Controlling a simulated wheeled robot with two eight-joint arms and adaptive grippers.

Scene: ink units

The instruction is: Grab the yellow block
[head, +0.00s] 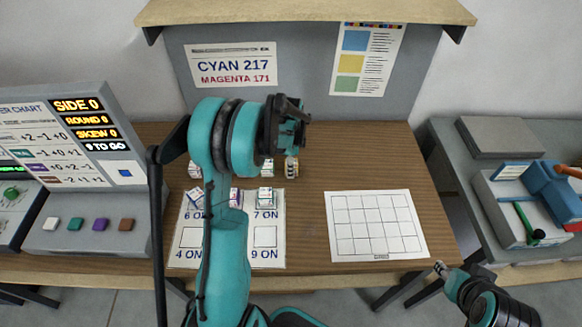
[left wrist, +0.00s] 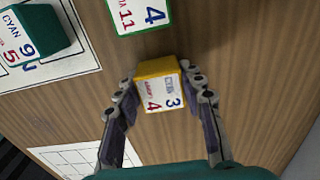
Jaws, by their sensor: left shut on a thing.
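The yellow block (left wrist: 157,69) sits between the fingertips of my left gripper (left wrist: 158,82) in the left wrist view. The fingers are shut on its sides, and its white label reads 3 and 4. In the head view my left gripper (head: 291,125) is over the back of the wooden table, and a small yellowish block (head: 291,168) shows just below it. Whether the block touches the table is hard to tell. My right gripper (head: 443,270) is low at the right of the head view, away from the blocks; its jaws are too small to read.
A green-edged block (left wrist: 140,14) and a teal block (left wrist: 32,36) lie nearby. A white numbered sheet (head: 190,255) with several blocks is at left. A gridded sheet (head: 418,245) lies empty at right. A sign panel (head: 300,60) stands behind the table.

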